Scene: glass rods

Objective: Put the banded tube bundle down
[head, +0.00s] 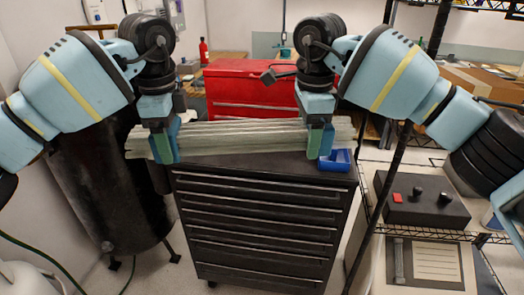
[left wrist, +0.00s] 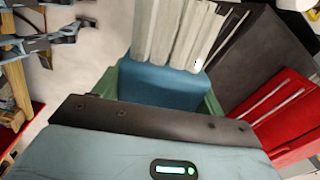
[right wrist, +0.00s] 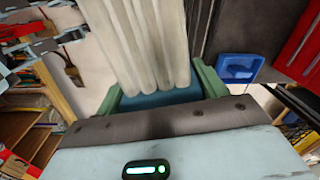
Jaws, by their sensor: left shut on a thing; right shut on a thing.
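The tube bundle (head: 240,138) is a row of long whitish-grey tubes lying level, left to right, across the head view. My left gripper (head: 165,147) is shut on it near its left end, and my right gripper (head: 319,142) is shut on it near its right end. The tubes also run up from the jaws in the left wrist view (left wrist: 172,30) and the right wrist view (right wrist: 140,45). The bundle is at the top of the dark drawer cabinet (head: 260,167), its left end past the cabinet's left side. I cannot tell whether it touches the top. No band is clearly visible.
A small blue tray (head: 336,161) sits at the cabinet top's right front corner, close to my right gripper. A red tool chest (head: 240,88) stands behind. A dark cylindrical tank (head: 105,195) is at the left. A wire shelf with a dark control box (head: 428,199) is at the right.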

